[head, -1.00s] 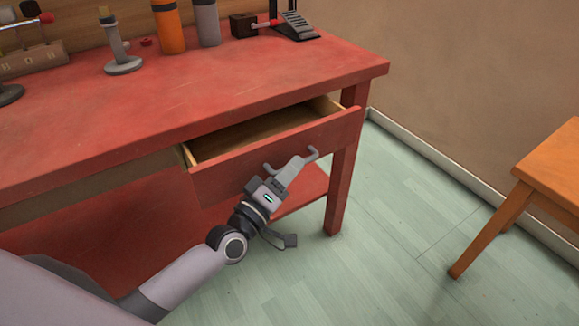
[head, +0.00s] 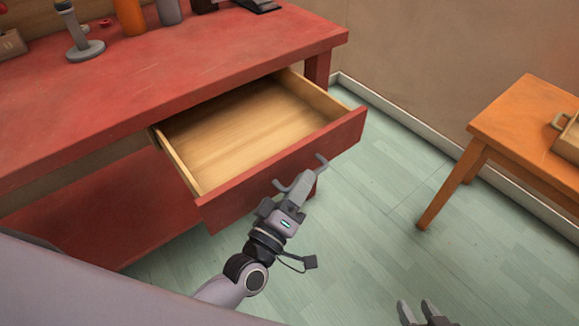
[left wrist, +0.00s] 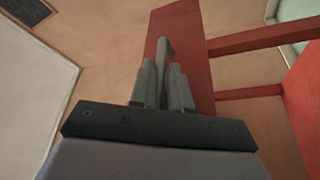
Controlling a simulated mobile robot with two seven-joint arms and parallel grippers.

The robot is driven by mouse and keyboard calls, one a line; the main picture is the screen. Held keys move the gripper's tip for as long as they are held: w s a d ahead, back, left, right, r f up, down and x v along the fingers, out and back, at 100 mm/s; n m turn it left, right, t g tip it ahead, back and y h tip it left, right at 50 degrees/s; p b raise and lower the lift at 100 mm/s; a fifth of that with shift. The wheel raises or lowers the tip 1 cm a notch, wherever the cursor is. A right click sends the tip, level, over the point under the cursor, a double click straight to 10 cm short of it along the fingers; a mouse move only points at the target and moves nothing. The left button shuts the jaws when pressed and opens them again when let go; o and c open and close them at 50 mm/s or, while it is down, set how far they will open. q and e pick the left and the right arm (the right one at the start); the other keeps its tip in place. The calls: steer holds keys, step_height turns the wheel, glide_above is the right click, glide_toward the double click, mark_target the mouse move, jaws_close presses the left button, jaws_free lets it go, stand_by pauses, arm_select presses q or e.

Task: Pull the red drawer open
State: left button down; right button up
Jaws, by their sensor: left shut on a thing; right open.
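The red drawer (head: 237,205) sticks well out of the red workbench, and its bare wooden inside looks empty. My left gripper (head: 297,182) is at the drawer front, its fingers closed around the grey handle (head: 321,160). In the left wrist view the handle (left wrist: 163,50) stands between the two fingers (left wrist: 163,88), in front of the red drawer front (left wrist: 188,35). The fingers hide part of the handle. My right gripper (head: 418,311) is open and empty over the floor at the bottom edge of the head view.
The red workbench top (head: 170,65) carries a grey stand (head: 78,40), an orange cylinder (head: 130,15) and a grey cylinder (head: 168,10) toward the back. An orange table (head: 510,120) with a tan case (head: 568,138) stands at the right. The green floor between is clear.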

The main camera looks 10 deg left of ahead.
arm_select(q)
steer(key=shift+s+d, duration=0.2)
steer(key=c, duration=1.2)
jaws_free()
steer(key=shift+o, duration=0.2)
steer(key=v, duration=0.7)
steer(key=shift+s, duration=0.1)
